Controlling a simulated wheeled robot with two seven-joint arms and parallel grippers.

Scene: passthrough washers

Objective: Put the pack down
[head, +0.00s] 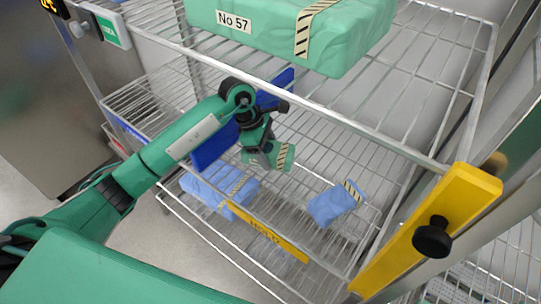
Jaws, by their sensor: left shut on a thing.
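My left gripper (262,147) comes in from the left and points down over the middle level of a wire rack (345,140). It is shut on a small green pack (262,158) with a striped tape band at its right end. I cannot tell whether the pack touches the wires or hangs just above them. The gripper and wrist hide part of the pack. My right gripper is not in view.
A large green pack marked No 57 (275,32) lies on the upper shelf. Blue packs (205,188) (330,205) lie lower, near a yellow label (268,233). A blue bar (215,146) runs behind my wrist. A yellow post with a black knob (432,237) stands right.

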